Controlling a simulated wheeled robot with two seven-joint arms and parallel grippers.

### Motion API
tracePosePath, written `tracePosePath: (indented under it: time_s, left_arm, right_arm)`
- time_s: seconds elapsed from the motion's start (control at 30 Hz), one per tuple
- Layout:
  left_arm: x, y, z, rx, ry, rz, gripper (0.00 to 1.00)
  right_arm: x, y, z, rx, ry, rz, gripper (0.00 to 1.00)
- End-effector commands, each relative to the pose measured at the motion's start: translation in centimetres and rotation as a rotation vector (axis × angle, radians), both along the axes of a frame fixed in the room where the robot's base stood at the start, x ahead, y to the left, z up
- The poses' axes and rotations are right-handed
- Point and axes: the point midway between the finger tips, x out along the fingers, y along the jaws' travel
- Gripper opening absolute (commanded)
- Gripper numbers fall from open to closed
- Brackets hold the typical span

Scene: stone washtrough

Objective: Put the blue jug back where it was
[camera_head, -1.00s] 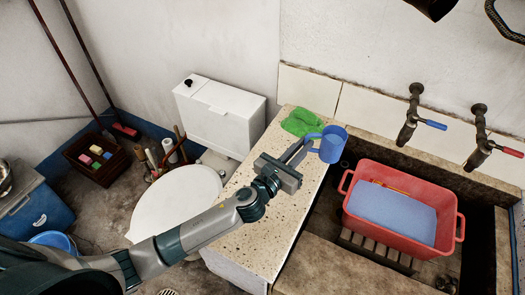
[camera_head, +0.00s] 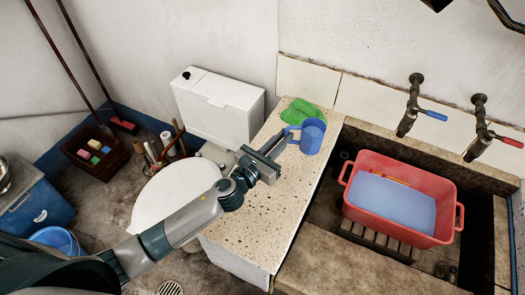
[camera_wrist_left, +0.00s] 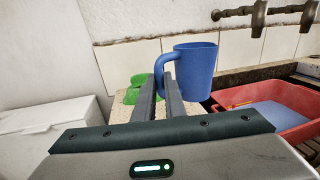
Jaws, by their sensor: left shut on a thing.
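The blue jug (camera_head: 313,137) is at the back of the speckled stone counter (camera_head: 252,220), near its right edge beside the trough. Its handle points left, toward my left gripper (camera_head: 281,143). The left gripper is shut on the jug's handle, which shows between the fingers in the left wrist view (camera_wrist_left: 165,75). The jug (camera_wrist_left: 195,72) looks upright there. Whether its base touches the counter I cannot tell, as the fingers and gripper body hide part of it. My right gripper is not in view.
A green cloth (camera_head: 300,112) lies just behind the jug. A red basin (camera_head: 390,235) with blue contents (camera_head: 393,205) stands in the trough at right, under two taps (camera_head: 410,105). A white toilet (camera_head: 175,195) is left of the counter. The counter's front part is clear.

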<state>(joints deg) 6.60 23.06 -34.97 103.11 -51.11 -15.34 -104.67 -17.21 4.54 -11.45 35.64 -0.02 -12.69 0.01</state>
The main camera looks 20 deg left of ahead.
Motion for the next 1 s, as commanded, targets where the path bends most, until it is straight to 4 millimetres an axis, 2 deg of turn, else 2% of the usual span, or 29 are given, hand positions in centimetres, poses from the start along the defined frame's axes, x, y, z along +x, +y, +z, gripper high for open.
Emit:
tracePosePath:
  time_s: [0.2,0.4,0.83,1.0]
  left_arm:
    - [0.0,4.2,-2.7,-0.002,0.002,0.003,0.00]
    - [0.1,6.6,-3.9,-0.002,0.000,0.001,0.00]
    - [0.1,7.0,-4.2,-0.002,-0.002,-0.001,0.00]
    - [0.1,7.0,-5.4,-0.005,0.002,0.000,0.00]
  right_arm:
    - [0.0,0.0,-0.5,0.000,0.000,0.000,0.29]
    - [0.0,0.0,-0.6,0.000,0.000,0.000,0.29]
    - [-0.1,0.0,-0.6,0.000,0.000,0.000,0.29]
    - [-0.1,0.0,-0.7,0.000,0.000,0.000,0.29]
